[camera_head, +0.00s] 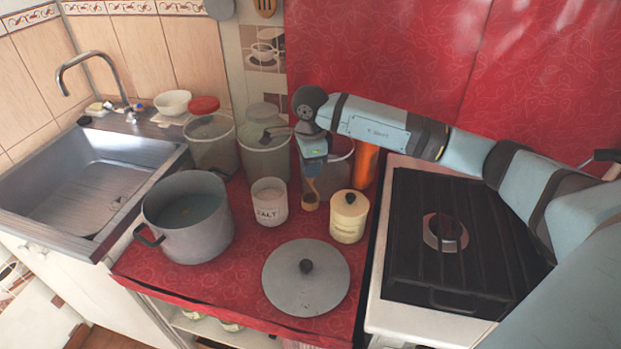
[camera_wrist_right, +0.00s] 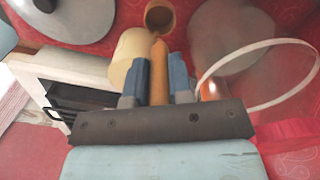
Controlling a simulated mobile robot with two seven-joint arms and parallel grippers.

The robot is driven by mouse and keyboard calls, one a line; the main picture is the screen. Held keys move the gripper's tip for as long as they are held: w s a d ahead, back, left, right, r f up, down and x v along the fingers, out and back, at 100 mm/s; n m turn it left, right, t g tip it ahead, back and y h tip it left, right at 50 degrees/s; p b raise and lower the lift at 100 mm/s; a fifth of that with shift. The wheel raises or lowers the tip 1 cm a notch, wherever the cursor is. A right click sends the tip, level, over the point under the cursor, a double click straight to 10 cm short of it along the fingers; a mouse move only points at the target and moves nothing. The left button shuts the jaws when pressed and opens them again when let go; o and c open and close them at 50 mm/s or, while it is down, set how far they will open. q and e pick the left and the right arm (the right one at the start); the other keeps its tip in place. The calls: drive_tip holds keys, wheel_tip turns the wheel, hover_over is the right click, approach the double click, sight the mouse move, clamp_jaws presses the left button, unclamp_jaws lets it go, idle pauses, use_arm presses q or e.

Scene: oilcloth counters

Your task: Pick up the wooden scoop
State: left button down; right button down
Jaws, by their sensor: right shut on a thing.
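The wooden scoop (camera_head: 311,201) hangs down from my right gripper (camera_head: 313,172) over the red counter, between the salt jar and the cream canister. In the right wrist view the scoop's handle (camera_wrist_right: 159,75) is between the two blue-grey fingers of the right gripper (camera_wrist_right: 160,78), which is shut on it. The scoop's round bowl (camera_wrist_right: 159,17) points away from the gripper. I cannot tell whether the bowl clears the cloth. My left gripper is not in view.
The salt jar (camera_head: 269,212) stands left of the scoop and the cream canister (camera_head: 348,222) right of it. A grey pot (camera_head: 188,235), a lid (camera_head: 300,285), clear tubs (camera_head: 264,158) and an orange cylinder (camera_head: 366,163) crowd the counter. A stove (camera_head: 420,285) is at right, a sink (camera_head: 50,170) at left.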

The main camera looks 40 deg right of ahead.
wheel_tip(320, 180, up, 15)
idle(0.7)
